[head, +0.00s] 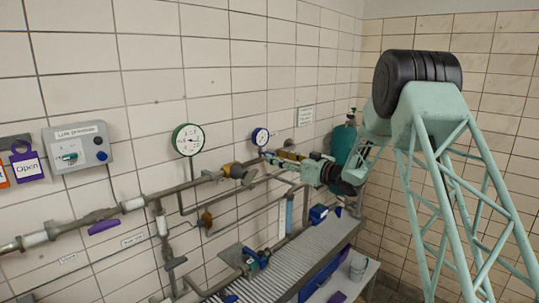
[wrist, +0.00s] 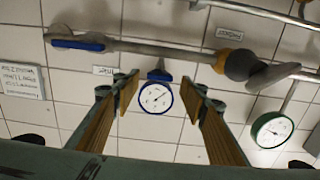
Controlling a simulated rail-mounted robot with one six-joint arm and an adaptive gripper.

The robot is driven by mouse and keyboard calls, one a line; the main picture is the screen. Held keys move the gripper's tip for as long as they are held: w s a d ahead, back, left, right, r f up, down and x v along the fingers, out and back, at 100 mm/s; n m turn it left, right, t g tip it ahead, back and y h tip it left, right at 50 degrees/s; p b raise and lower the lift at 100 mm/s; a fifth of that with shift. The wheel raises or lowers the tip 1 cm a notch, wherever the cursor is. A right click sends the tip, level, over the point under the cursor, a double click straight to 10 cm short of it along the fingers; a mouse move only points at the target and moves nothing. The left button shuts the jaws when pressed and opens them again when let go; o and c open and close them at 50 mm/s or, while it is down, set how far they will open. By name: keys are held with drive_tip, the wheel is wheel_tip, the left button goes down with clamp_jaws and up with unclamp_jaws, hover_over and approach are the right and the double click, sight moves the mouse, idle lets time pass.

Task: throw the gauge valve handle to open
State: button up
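The blue-rimmed gauge (head: 260,137) is on the wall pipework in the head view. It also shows in the wrist view (wrist: 155,98), between my fingers in the picture. A small blue valve handle (wrist: 159,75) sits on the gauge's stem, between the gauge and the pipe. In the head view my gripper hides most of the area under the gauge. My gripper (head: 270,156) is close to the gauge. In the wrist view my gripper (wrist: 160,85) is open, with one finger on each side of the handle and visible gaps to both. Contact cannot be seen.
A green-rimmed gauge (head: 188,139) stands left on the same wall. A pipe (wrist: 160,50) crosses above the fingers in the wrist view, with a yellow-collared fitting (wrist: 232,64) to the right and another blue lever (wrist: 80,42) to the left. A ribbed bench (head: 280,258) stands below.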

sight(269, 153)
drive_tip(key=shift+p+x, duration=0.3)
drive_tip(key=shift+x, duration=2.2)
drive_tip(key=shift+c, duration=0.6)
drive_tip(key=c, duration=0.7)
